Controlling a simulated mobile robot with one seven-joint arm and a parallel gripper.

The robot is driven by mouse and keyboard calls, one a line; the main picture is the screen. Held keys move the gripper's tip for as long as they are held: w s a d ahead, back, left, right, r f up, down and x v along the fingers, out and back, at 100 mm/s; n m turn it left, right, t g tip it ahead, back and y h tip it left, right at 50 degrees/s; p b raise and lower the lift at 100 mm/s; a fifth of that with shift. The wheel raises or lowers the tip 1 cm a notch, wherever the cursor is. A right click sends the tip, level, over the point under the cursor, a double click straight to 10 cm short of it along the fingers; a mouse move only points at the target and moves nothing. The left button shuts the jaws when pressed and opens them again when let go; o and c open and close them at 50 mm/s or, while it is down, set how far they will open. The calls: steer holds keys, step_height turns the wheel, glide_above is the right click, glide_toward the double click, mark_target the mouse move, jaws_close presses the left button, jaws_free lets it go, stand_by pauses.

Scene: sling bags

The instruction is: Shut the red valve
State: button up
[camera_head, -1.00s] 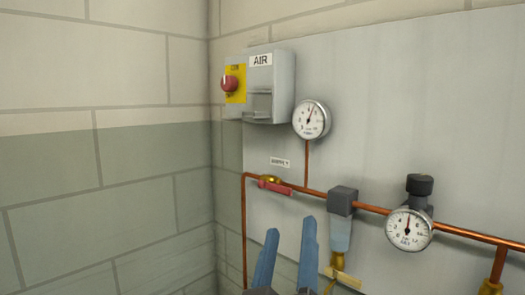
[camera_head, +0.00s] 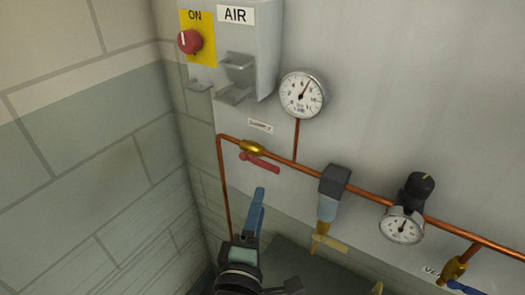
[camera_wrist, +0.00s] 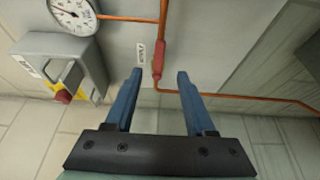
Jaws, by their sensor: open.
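The red valve has a brass body (camera_head: 252,147) on the copper pipe and a red lever (camera_head: 260,162) lying roughly in line with the pipe. In the wrist view the red lever (camera_wrist: 158,58) shows ahead of the fingertips, between the two finger lines. My gripper (camera_head: 260,192) is just below the lever in the head view, its blue fingers overlapping and pointing up towards it. In the wrist view my gripper (camera_wrist: 159,76) is open and empty, its fingers on either side of the lever's line. I cannot tell the exact gap to the lever.
The grey AIR box (camera_head: 262,50) with a red knob (camera_head: 190,41) is above left. A round gauge (camera_head: 302,95), a filter (camera_head: 331,190) and a regulator gauge (camera_head: 404,226) are on the pipework. A side wall (camera_head: 80,180) closes the left.

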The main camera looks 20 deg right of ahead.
mark_target(268, 169)
steer(key=p+x, duration=0.2)
steer(key=x, duration=1)
steer(key=shift+w+d, duration=0.1)
jaws_close()
stand_by(1.1)
